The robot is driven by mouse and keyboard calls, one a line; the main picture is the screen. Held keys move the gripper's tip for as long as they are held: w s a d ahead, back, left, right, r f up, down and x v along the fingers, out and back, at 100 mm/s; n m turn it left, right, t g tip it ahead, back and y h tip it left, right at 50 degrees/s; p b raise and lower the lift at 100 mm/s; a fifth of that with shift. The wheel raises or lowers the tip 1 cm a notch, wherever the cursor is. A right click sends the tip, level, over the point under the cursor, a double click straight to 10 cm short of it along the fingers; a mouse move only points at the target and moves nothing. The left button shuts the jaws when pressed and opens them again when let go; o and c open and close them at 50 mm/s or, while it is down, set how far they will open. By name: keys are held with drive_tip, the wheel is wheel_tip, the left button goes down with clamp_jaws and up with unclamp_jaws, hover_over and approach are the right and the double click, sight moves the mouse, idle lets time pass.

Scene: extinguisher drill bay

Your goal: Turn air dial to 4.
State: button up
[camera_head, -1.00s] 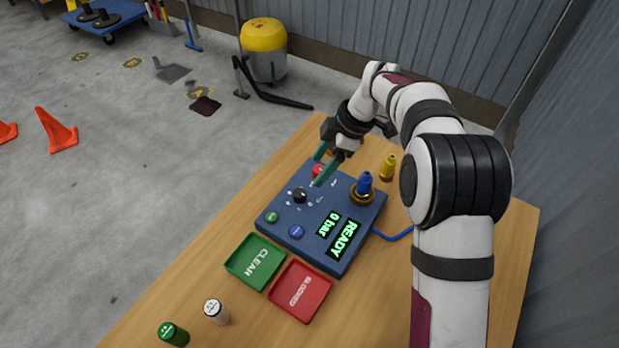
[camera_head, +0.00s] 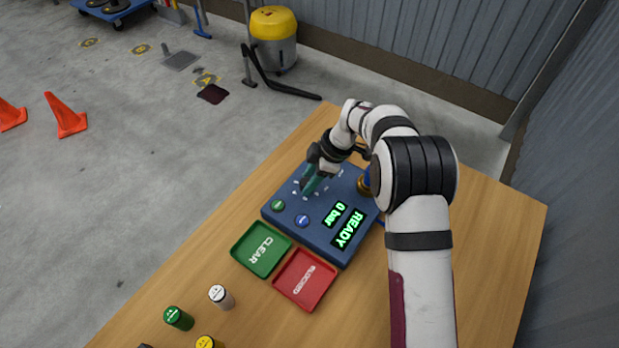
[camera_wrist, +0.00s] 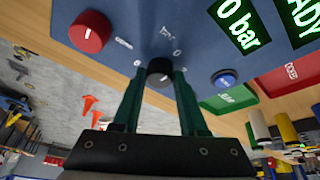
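The black air dial (camera_wrist: 160,72) shows in the wrist view on the blue control panel (camera_wrist: 200,50), with pale scale marks around it. In the head view my gripper hides it. My gripper (camera_wrist: 159,76) has its two green fingers on either side of the dial, with little or no gap showing; I cannot tell whether they press on it. In the head view my gripper (camera_head: 308,188) is down over the dial area of the panel (camera_head: 325,238). The display (camera_head: 344,222) reads READY and 0 bar. The dial's setting is not legible.
A red knob (camera_wrist: 90,31) and a blue button (camera_wrist: 227,79) flank the dial. Green CLEAR tray (camera_head: 240,255) and red tray (camera_head: 283,290) lie in front. Small cylinders (camera_head: 179,318) stand at the table's near side.

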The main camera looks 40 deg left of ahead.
clamp_jaws()
drive_tip(key=m+t, duration=0.1)
drive_tip(key=m, duration=0.4)
drive_tip(key=shift+s+t+y, duration=0.2)
drive_tip(key=shift+t+y, duration=0.1)
drive_tip(key=shift+t, duration=0.1)
drive_tip(key=m+t, duration=0.1)
drive_tip(key=m, duration=0.1)
drive_tip(key=m+t, duration=0.1)
drive_tip(key=m, duration=0.2)
drive_tip(key=shift+s, duration=0.2)
drive_tip(key=m+t+h, duration=0.1)
drive_tip(key=m, duration=0.2)
drive_tip(key=shift+s+a+m, duration=0.1)
drive_tip(key=shift+a+m, duration=0.05)
drive_tip(key=shift+m, duration=0.25)
drive_tip(key=m+t+h, duration=0.1)
drive_tip(key=m, duration=0.2)
drive_tip(key=shift+a+m, duration=0.1)
drive_tip(key=shift+m, duration=0.3)
drive_tip(key=m+h, duration=0.1)
drive_tip(key=m, duration=0.2)
drive_tip(key=m+h, duration=0.1)
drive_tip(key=m, duration=0.1)
drive_tip(key=shift+s+a+m+t+h, duration=0.1)
drive_tip(key=shift+a+m+t+h, duration=0.05)
drive_tip(key=shift+m+t+h, duration=0.2)
drive_tip(key=shift+m, duration=0.35)
